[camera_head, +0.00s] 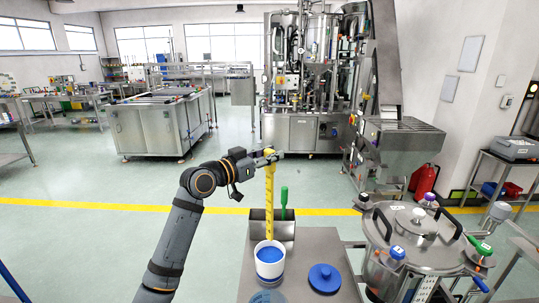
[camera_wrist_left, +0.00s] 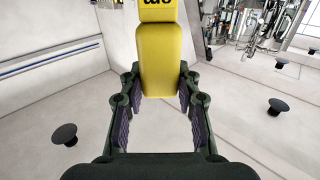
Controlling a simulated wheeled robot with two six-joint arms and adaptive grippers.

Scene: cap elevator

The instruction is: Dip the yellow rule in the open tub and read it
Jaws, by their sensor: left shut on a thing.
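My left gripper (camera_head: 270,156) is shut on the top end of the yellow rule (camera_head: 269,200). The rule hangs upright below it. In the left wrist view the yellow rule's wide end (camera_wrist_left: 160,60) sits between the dark fingers (camera_wrist_left: 160,105). The open white tub (camera_head: 259,271) stands on the metal table, with blue inside. The rule's lower end meets the tub's far rim in the picture; I cannot tell whether it is inside, above or behind the tub. A blue lid (camera_head: 324,278) lies on the table to the tub's right. My right gripper is not in view.
A metal bin (camera_head: 257,226) stands behind the tub, with a green-handled tool (camera_head: 284,200) upright in it. A steel vessel (camera_head: 418,240) with clamps and capped fittings stands at the right. Another round blue-toned item (camera_head: 268,297) is cut off at the bottom edge.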

